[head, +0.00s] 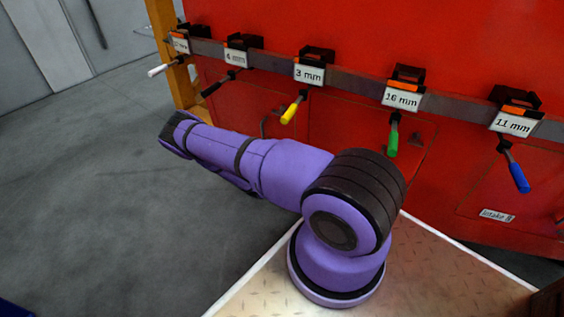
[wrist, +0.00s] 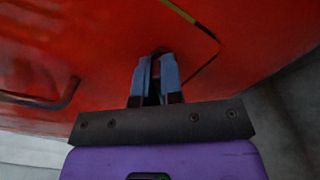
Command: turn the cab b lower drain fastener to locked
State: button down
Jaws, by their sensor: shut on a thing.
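In the wrist view my gripper (wrist: 157,72) reaches to the red panel, its two blue-grey fingers close together on a small dark part, the drain fastener (wrist: 158,53), at the panel's surface. The fingers hide most of the fastener, so its turn position and any lock marks cannot be read. In the head view my purple arm stretches to the left in front of the red body, and my gripper and the fastener are hidden.
A dark curved handle (wrist: 50,103) lies left of my gripper. Above, a grey rail (head: 350,86) carries labelled holders with hanging tools: white, black, yellow (head: 293,108), green (head: 392,137) and blue (head: 515,170). The grey floor (head: 80,180) at left is clear.

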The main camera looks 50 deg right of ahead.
jog(key=m, duration=0.4)
jog(key=shift+s+f+m, duration=0.1)
jog(key=shift+m, duration=0.2)
jog(key=m, duration=0.4)
jog(key=shift+f, duration=0.15)
dwell(0.3)
jog(key=c, duration=1.3)
grip_release()
jog(key=shift+o, duration=0.2)
jog(key=s+a, duration=0.1)
jog(key=a, duration=0.9)
jog(key=shift+s+a, duration=0.35)
